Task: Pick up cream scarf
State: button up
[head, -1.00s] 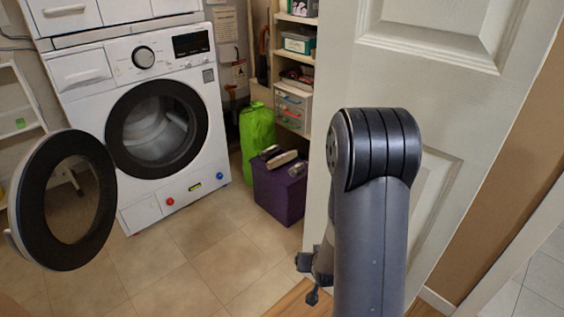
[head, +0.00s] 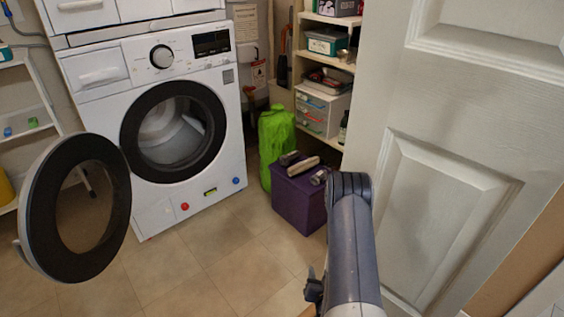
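I cannot make out a cream scarf for certain in the head view. Pale cloth shows inside the open drum of the washing machine (head: 178,133), but I cannot tell what it is. My gripper (head: 314,290) shows only in part at the lower middle, beside my arm, low over the floor. Its fingertips are not clear, so I cannot tell whether it is open or shut. It is well apart from the washer.
The round washer door (head: 78,208) hangs open at left. A purple box (head: 298,205) with items on top and a green bag (head: 275,140) stand right of the washer. Shelves (head: 330,70) are behind. A white door (head: 450,150) fills the right. Tiled floor (head: 200,265) is clear.

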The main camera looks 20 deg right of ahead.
aim_at(300, 167)
jog(key=i+j+u, duration=0.25)
jog(key=i, duration=0.4)
jog(key=i+u, duration=0.2)
jog(key=i, duration=0.45)
jog(key=i+j+z, duration=0.1)
jog(key=i+z, duration=0.15)
jog(key=z, duration=0.2)
jog(key=i+j+z, duration=0.15)
jog(key=i+z, duration=0.25)
jog(key=i+j+z, duration=0.1)
jog(key=j+z, duration=0.15)
jog(key=z, duration=0.2)
jog(key=i+j+z, duration=0.2)
jog(key=j+z, duration=0.2)
jog(key=i+j+z, duration=0.1)
jog(key=j+z, duration=0.2)
jog(key=z, duration=0.15)
